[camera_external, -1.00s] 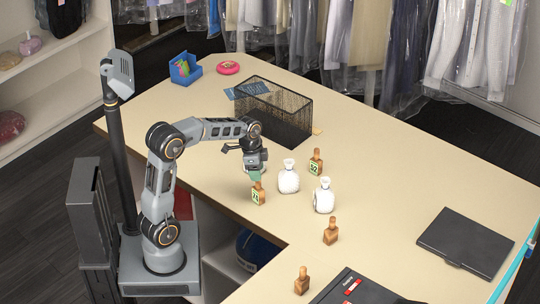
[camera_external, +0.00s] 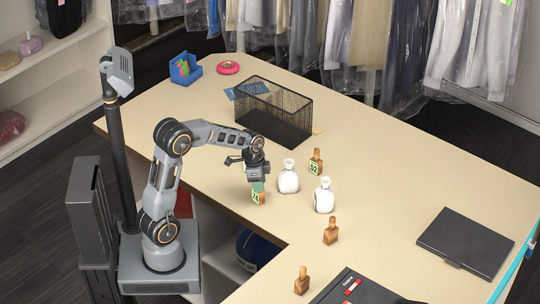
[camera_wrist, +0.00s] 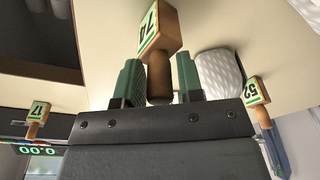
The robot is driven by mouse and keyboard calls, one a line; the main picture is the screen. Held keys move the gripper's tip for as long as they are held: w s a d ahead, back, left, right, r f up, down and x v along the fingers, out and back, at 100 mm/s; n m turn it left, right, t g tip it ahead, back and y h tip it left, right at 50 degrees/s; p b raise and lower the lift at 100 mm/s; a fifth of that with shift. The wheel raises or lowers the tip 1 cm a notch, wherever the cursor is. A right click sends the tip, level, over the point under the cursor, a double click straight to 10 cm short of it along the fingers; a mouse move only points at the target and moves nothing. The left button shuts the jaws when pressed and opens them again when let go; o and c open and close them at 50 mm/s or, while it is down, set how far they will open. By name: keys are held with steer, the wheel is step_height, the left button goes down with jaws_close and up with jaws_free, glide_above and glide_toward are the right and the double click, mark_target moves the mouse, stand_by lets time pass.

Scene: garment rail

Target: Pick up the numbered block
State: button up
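A wooden block with a numbered green-and-white label (camera_external: 258,198) stands on the table near its front edge. In the wrist view, the numbered block (camera_wrist: 160,28) shows its label and a darker brown neck. My gripper (camera_external: 258,184) is directly above it, pointing down, and hides the block's top in the external view. In the wrist view, my gripper's green fingers (camera_wrist: 160,85) are on either side of the neck, spread, with a narrow gap showing. A second numbered block, marked 52 (camera_external: 316,164), stands to the right, and it shows in the wrist view (camera_wrist: 257,91).
More wooden blocks (camera_external: 331,232) (camera_external: 302,282) stand toward the front. A black mesh basket (camera_external: 283,122) is behind. A black laptop-like slab (camera_external: 465,243) lies at right. The middle right table is clear.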

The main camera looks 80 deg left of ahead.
jaws_close()
